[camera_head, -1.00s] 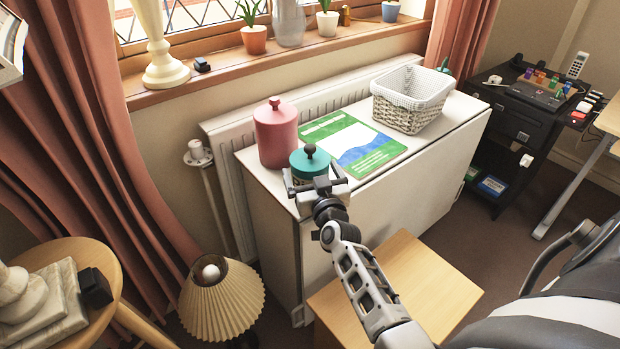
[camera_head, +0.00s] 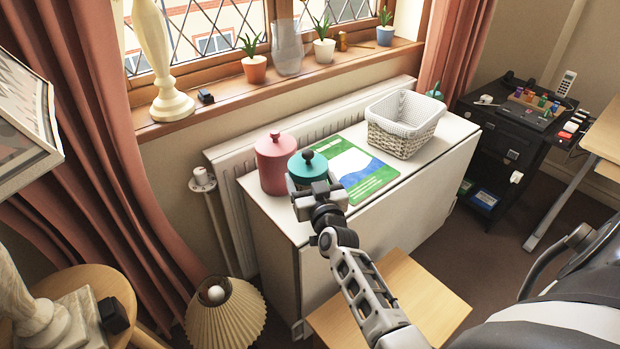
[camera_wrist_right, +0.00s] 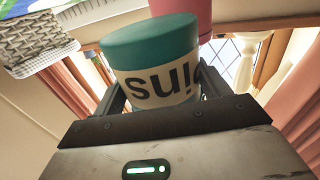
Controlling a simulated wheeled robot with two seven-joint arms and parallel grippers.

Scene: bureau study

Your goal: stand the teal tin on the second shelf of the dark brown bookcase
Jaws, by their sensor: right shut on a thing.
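The teal tin (camera_head: 309,166) has a teal lid with a dark knob; the wrist view shows the tin (camera_wrist_right: 152,70) with a pale label and dark letters. My right gripper (camera_head: 316,188) is shut on it, with fingers on both sides of its body. The tin appears raised above the white cabinet's near left end, in front of the pink canister. My left gripper is not in view. I see no dark brown bookcase in these frames.
The pink canister (camera_head: 275,164) stands close behind the tin. A green and blue booklet (camera_head: 352,168) and a white-lined wicker basket (camera_head: 404,124) lie farther right on the white cabinet (camera_head: 262,208). A wooden stool (camera_head: 425,295) stands below my arm. A pleated lamp (camera_head: 226,312) is at lower left.

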